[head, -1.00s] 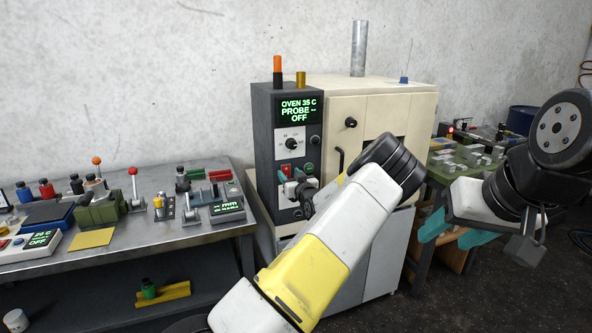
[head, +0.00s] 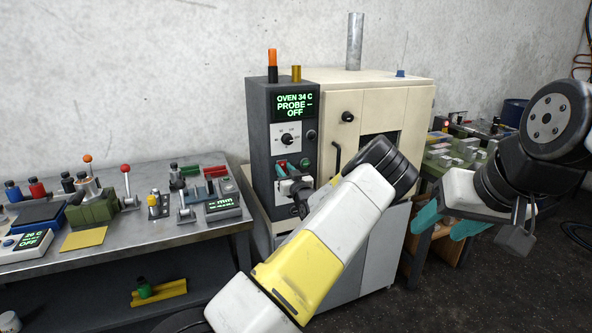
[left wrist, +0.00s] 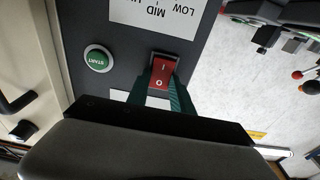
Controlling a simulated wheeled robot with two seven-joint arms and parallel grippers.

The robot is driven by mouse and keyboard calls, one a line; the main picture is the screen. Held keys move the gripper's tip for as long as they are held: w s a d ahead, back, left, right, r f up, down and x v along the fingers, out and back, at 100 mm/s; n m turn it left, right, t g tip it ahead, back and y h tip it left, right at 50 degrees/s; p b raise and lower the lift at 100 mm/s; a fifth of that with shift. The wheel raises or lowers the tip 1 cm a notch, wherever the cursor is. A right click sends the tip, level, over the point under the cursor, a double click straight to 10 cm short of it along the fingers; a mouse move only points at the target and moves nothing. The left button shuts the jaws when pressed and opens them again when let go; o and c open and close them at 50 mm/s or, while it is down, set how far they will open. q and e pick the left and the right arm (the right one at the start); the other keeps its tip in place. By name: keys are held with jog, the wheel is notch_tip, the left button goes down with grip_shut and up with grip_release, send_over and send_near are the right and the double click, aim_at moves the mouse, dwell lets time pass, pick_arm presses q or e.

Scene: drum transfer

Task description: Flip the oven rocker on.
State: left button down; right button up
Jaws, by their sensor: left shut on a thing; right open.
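The oven rocker (left wrist: 163,72) is a red switch marked I and O on the dark control panel. It shows between the teal fingers of my left gripper (left wrist: 160,98) in the left wrist view, with its lower end between the tips. In the head view my left gripper (head: 282,170) is at the panel and mostly hides the rocker. The oven display (head: 294,105) reads OVEN 34 C, PROBE --, OFF. My right gripper (head: 447,224) is open and empty, right of the oven.
A green START button (left wrist: 98,58) is beside the rocker, and a selector knob (head: 289,139) is above it. The cream oven (head: 375,100) has a door handle right of the panel. A metal bench (head: 120,253) with several tools stands to the left.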

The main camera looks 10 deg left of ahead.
pick_arm(q)
jog(key=shift+f+t+y, duration=0.25)
jog(key=shift+t+y, duration=0.35)
jog(key=shift+t, duration=0.3)
jog(key=c, duration=1.1)
grip_release()
jog(key=v, duration=0.8)
